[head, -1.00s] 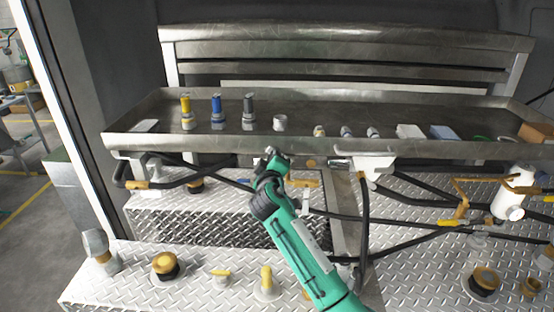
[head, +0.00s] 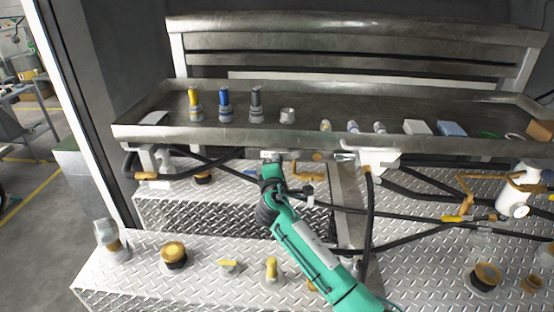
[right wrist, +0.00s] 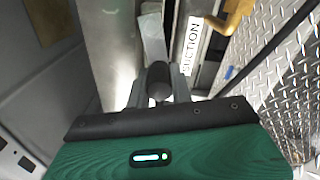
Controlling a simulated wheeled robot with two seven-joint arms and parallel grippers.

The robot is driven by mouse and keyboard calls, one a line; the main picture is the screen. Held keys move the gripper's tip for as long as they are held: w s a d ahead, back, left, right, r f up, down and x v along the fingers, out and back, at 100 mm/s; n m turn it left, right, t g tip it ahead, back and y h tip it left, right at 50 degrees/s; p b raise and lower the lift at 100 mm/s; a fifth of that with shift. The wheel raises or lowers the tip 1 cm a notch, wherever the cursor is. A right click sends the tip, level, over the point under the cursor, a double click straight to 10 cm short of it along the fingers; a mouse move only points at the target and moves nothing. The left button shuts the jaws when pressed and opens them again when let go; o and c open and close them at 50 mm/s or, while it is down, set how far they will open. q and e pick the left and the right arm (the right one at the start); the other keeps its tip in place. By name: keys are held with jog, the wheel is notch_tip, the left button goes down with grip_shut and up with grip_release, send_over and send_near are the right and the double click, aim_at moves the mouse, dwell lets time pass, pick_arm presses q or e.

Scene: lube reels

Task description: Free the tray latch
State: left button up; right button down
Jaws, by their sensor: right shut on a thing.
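The long steel tray (head: 150,133) spans the head view. My right gripper (head: 271,157), on the green arm, is just below its front lip. In the right wrist view, the two grey fingers (right wrist: 159,88) are closed around a dark rounded knob (right wrist: 158,80), which I take to be the latch handle. A pale flat bar (right wrist: 153,40) lies just beyond the knob. The latch's mechanism and whether it is engaged cannot be made out. My left gripper is not in view.
Yellow, blue and grey-topped fittings (head: 225,105) stand on the tray, with small boxes (head: 452,129) further right. Black hoses (head: 367,215) and a white bracket (head: 378,160) are right of my gripper. A "SUCTION" label (right wrist: 193,45) is close by. Capped ports (head: 173,254) stand on the tread-plate deck.

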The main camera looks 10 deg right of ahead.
jog(key=shift+f+n, duration=0.2)
jog(key=shift+n, duration=0.3)
jog(key=shift+f, duration=0.1)
jog(key=c, duration=1.2)
grip_release()
jog(key=shift+c, duration=0.2)
jog(key=shift+s+f, duration=0.15)
jog(key=shift+s, duration=0.25)
jog(key=s+a+b, duration=0.2)
jog(key=s+b, duration=0.2)
jog(key=s, duration=0.8)
jog(key=shift+s+a, duration=0.3)
jog(key=shift+s, duration=0.05)
